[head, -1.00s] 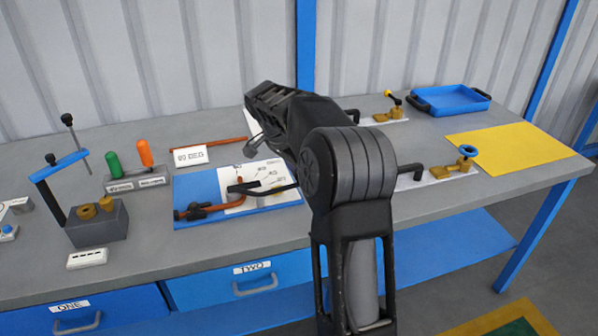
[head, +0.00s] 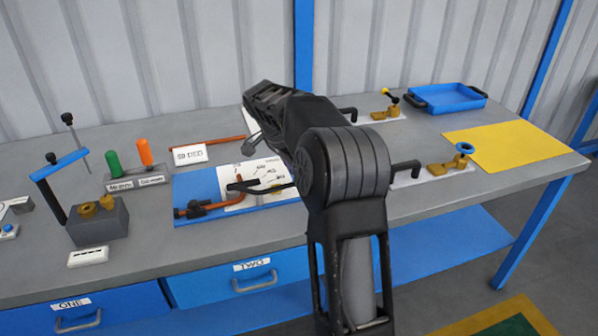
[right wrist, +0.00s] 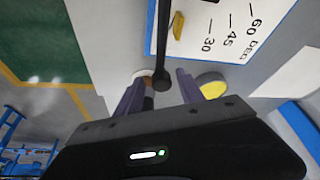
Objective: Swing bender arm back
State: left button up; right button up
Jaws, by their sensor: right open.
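The bender (head: 205,209) sits on a blue base plate at the middle of the bench, with a copper-coloured pipe and a white angle card (head: 258,176). Its black arm (head: 268,190) reaches right across the card, and its far end is hidden behind my right arm. In the right wrist view the black bender arm (right wrist: 163,40) comes down from the top and ends in a round tip between my fingers. My right gripper (right wrist: 159,77) is open around that tip; contact cannot be told. My right gripper is hidden in the head view. My left gripper is out of view.
A vice-like block (head: 97,222) and a stand with green and orange handles (head: 137,181) are on the left. Bare bench (head: 270,225) runs along the front.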

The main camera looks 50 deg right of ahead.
jog(key=v, duration=0.7)
jog(key=shift+a+r, duration=0.2)
jog(key=shift+r, duration=0.15)
